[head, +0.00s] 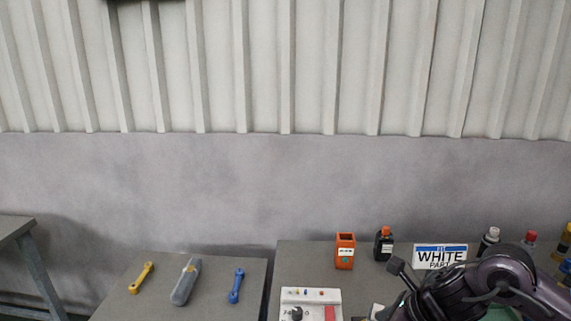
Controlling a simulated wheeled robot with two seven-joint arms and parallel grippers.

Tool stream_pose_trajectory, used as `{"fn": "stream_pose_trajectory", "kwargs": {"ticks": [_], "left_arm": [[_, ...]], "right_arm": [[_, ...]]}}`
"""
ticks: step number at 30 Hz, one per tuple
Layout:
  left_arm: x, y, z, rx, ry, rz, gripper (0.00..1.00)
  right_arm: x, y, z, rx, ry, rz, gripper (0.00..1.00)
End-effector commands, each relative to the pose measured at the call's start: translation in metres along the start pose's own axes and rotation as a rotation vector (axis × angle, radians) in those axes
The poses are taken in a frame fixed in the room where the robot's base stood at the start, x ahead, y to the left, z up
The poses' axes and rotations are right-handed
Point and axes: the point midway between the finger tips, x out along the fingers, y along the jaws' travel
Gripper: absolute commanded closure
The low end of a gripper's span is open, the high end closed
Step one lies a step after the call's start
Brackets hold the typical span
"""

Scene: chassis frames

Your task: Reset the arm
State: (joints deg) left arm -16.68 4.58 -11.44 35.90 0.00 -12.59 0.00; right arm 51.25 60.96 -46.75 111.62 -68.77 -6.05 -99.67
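My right arm enters at the lower right of the head view. Its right gripper (396,288) is over the front part of the right table (371,277). One dark fingertip shows clearly; the other side is hard to make out at the bottom edge, so I cannot tell how far the fingers are apart. My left arm and gripper are not in view.
The right table holds an orange box (345,251), a dark bottle with an orange cap (384,244), a "WHITE" sign (440,255), a white panel (311,299) and several bottles at right. The left table (143,308) holds yellow (141,278), grey (186,281) and blue (236,286) tools.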

Motion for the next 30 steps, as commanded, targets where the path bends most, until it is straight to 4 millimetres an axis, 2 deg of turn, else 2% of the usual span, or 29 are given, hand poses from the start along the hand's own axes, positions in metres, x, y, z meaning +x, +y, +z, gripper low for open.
{"fn": "stream_pose_trajectory", "kwargs": {"ticks": [1, 5, 7, 10, 14, 17, 21, 27, 28, 30], "left_arm": [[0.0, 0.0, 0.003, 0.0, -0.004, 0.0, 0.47], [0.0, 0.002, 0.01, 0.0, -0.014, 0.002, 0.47], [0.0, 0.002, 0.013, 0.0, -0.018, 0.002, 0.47], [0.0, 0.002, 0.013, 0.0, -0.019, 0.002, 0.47], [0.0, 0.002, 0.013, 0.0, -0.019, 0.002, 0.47], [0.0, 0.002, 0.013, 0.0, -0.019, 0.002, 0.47], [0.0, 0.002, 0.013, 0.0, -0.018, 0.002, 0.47], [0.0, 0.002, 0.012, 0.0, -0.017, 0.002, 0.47], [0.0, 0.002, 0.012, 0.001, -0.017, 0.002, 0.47], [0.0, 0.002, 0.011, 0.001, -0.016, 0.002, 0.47]], "right_arm": [[0.015, 0.014, 0.007, 0.052, -0.033, 0.007, 0.26], [0.046, 0.05, 0.032, 0.278, -0.158, 0.009, 0.26], [0.059, 0.071, 0.048, 0.473, -0.244, 0.02, 0.26], [0.066, 0.092, 0.065, 0.816, -0.365, 0.041, 0.26], [0.063, 0.102, 0.066, 1.34, -0.488, 0.062, 0.26], [0.056, 0.097, 0.046, 1.79, -0.556, 0.055, 0.26], [0.047, 0.089, -0.006, 2.397, -0.616, -0.015, 0.26], [0.037, 0.093, -0.081, 2.998, -0.663, -0.185, 0.26], [0.035, 0.095, -0.091, -3.054, 0.666, 0.213, 0.26], [0.031, 0.101, -0.114, -2.896, 0.614, 0.262, 0.26]]}}
